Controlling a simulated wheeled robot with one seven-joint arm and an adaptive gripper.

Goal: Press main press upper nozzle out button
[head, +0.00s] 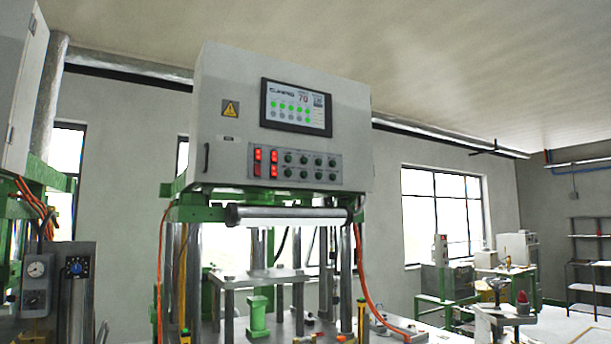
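The main press's grey control cabinet (225,85) stands high in the middle of the head view. Its lower front holds a button panel (295,165). The button labels are too small to read, so I cannot tell which is the upper nozzle out button. A touchscreen (296,107) with green dots is above the panel. My gripper is not in this view.
Below the cabinet is the green press frame (190,214) with a horizontal bar (290,215), metal columns and orange hoses (362,270). Benches and a shelf (588,260) are at the far right. The space before the panel looks clear.

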